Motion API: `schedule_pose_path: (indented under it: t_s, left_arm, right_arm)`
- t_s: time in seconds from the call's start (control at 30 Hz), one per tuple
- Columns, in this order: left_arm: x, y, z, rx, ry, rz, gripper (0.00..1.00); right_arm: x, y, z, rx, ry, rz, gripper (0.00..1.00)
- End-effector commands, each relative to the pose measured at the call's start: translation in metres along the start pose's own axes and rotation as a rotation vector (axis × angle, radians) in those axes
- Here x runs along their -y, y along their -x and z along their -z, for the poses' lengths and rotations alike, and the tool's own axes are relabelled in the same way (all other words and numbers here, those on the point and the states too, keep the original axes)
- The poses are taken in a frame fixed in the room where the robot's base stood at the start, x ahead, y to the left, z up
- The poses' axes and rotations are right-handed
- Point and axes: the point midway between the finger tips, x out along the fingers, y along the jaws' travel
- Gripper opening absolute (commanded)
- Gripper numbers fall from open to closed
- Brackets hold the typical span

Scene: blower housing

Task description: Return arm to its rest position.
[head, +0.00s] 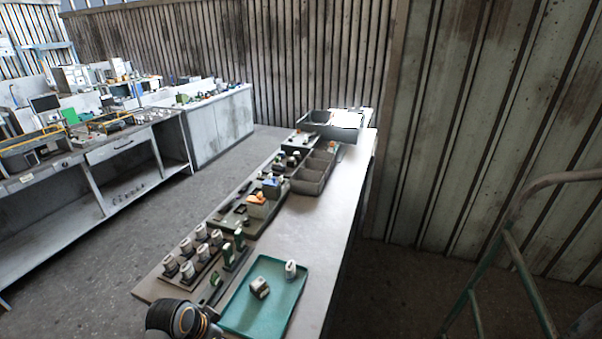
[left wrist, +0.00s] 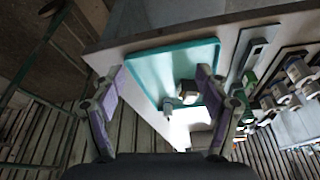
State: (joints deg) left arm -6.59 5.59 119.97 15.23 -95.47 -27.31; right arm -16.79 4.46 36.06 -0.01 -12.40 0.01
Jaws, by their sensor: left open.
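My left gripper (left wrist: 160,78) shows in the left wrist view with its two fingers spread wide and nothing between them. Beyond the fingertips, and apart from them, is the teal tray (left wrist: 150,62) on the workbench. A dark rounded link of my arm shows at the bottom edge of the head view, near the bench's front end; no gripper fingers show there. The tray (head: 236,323) holds a grey-white block-like part (head: 259,288) and a small white part (head: 290,269). My right gripper is in neither view.
The bench (head: 300,225) carries a rack of several white-topped parts (head: 188,247), green pieces, grey bins (head: 310,178) and a grey box (head: 315,125) at the far end. A metal railing (head: 510,245) stands at the right. The bench's right strip is clear.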

Motion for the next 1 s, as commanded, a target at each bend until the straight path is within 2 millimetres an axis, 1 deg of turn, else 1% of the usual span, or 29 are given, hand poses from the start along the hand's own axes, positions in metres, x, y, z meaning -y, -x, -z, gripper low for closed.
schedule_pose_path:
  t_s: [0.03,0.07,0.17,0.27,0.4,0.5,0.6,0.63,0.7,0.87,0.9,0.97,1.0]
  left_arm:
    - [-0.003,0.001,-0.010,0.010,0.028,0.014,0.75]
    - [-0.004,0.002,-0.016,0.014,0.049,0.025,0.75]
    - [-0.009,0.007,-0.037,0.031,0.123,0.063,0.75]
    - [-0.013,0.014,-0.057,0.044,0.198,0.104,0.75]
    - [-0.019,0.027,-0.084,0.056,0.302,0.162,0.75]
    - [-0.024,0.038,-0.101,0.059,0.372,0.203,0.75]
    - [-0.028,0.051,-0.117,0.060,0.441,0.244,0.75]
    - [-0.027,0.046,-0.121,0.062,0.454,0.251,0.75]
    - [-0.022,0.020,-0.125,0.070,0.454,0.246,0.75]
    - [-0.015,-0.029,-0.139,0.086,0.458,0.242,0.75]
    - [-0.014,-0.043,-0.143,0.091,0.459,0.240,0.75]
    - [-0.012,-0.064,-0.151,0.099,0.462,0.238,0.75]
    - [-0.011,-0.079,-0.157,0.103,0.463,0.237,0.75]
  right_arm:
    - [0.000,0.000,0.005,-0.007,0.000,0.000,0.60]
    - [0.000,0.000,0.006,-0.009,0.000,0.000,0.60]
    - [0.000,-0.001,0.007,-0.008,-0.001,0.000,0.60]
    - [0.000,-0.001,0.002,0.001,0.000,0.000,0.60]
    - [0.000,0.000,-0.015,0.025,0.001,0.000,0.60]
    - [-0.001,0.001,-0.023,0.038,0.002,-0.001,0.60]
    - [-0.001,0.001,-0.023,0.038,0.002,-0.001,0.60]
    - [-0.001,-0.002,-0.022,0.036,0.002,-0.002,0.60]
    - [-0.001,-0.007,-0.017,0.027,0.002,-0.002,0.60]
    - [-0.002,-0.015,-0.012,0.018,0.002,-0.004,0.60]
    - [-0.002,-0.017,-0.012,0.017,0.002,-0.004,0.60]
    - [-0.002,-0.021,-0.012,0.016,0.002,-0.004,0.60]
    - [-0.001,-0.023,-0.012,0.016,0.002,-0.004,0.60]
